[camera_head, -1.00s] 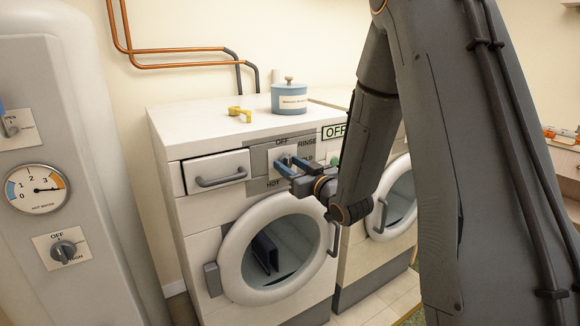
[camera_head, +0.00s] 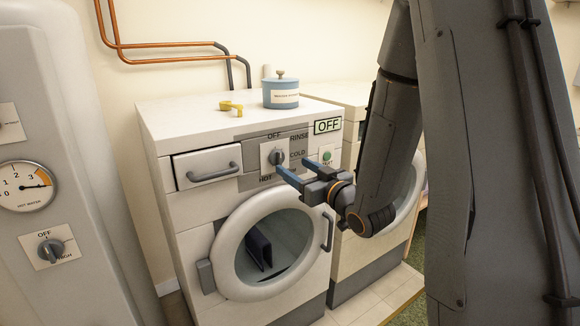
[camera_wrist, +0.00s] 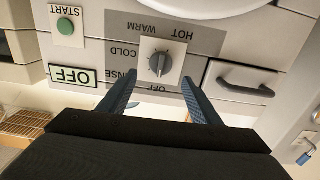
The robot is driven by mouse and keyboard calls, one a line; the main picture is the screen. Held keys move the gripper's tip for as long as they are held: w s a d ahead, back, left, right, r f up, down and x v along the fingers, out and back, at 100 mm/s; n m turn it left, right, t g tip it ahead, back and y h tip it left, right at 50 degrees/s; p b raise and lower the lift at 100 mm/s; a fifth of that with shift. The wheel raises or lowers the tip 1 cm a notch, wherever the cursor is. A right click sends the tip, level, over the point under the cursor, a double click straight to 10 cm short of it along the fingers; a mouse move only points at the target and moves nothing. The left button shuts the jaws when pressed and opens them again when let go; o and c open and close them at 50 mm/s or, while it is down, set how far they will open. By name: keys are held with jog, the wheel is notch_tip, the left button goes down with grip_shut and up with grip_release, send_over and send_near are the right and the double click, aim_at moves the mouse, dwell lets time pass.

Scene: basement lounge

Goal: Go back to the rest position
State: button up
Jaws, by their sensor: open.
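My gripper (camera_head: 303,173) is open and empty in front of the washing machine's control panel. Its two blue fingers point toward the selector dial (camera_head: 277,157) and stand apart from it in the head view. In the wrist view, my gripper (camera_wrist: 158,100) shows its fingers spread, with the dial (camera_wrist: 159,64) beyond and between them, not gripped. The dial is grey on a white plate, marked OFF, RINSE, COLD, WARM and HOT. Its pointer is near the OFF side, but the exact setting is hard to tell.
The washing machine (camera_head: 190,232) has a closed round door and a shut drawer (camera_head: 211,168). A blue canister (camera_head: 281,95) and a yellow object (camera_head: 231,107) sit on top. A second machine (camera_head: 352,255) stands right, a water heater (camera_head: 62,140) left. An OFF sign (camera_head: 327,126) is on the panel.

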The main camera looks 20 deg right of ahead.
jog(key=shift+s+d, duration=0.1)
jog(key=shift+s, duration=0.15)
jog(key=s+d+f+m+g+h+p, duration=0.1)
jog(key=s+d+f+m+g+h, duration=0.1)
jog(key=s+f+g+h, duration=0.5)
jog(key=s+a+f+m+g, duration=0.1)
jog(key=s+g, duration=0.4)
jog(key=s, duration=0.5)
jog(key=s+a+f+g+y+p, duration=0.1)
jog(key=s+g, duration=0.4)
jog(key=s, duration=0.6)
jog(key=a+f, duration=0.1)
jog(key=a, duration=0.1)
jog(key=shift+s+a+m, duration=0.25)
jog(key=shift+a+m, duration=0.05)
jog(key=shift+m, duration=0.1)
